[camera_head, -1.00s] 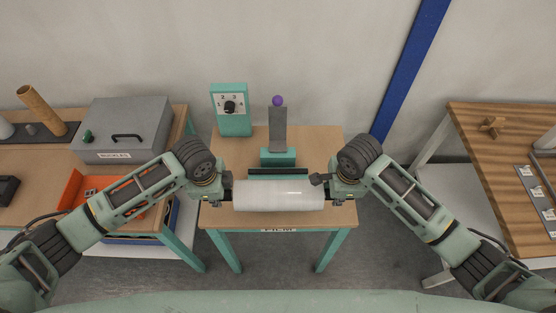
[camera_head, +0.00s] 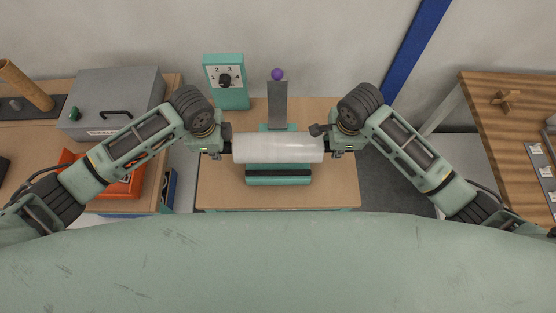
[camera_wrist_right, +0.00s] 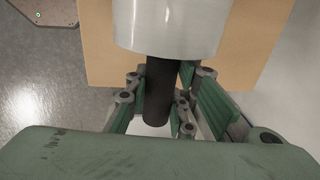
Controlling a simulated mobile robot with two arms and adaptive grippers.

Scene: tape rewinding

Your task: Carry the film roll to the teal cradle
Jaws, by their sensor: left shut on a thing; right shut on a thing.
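The film roll (camera_head: 278,148) is a white, shiny cylinder held level between my two grippers, above the small wooden table. My left gripper (camera_head: 228,138) is shut on its left end and my right gripper (camera_head: 325,136) on its right end. In the right wrist view the roll (camera_wrist_right: 168,25) is at the top, and my right gripper (camera_wrist_right: 160,95) closes around its dark core end. The teal cradle (camera_head: 278,176) stands on the table below the roll, with a dark strip across its front. The roll hides the cradle's middle part.
A grey upright plate with a purple ball (camera_head: 277,74) stands behind the roll. A teal dial box (camera_head: 226,82) is at the back left of the small table (camera_head: 218,190). A grey case (camera_head: 115,100) and an orange tray (camera_head: 120,188) are left; a wooden bench (camera_head: 510,120) is right.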

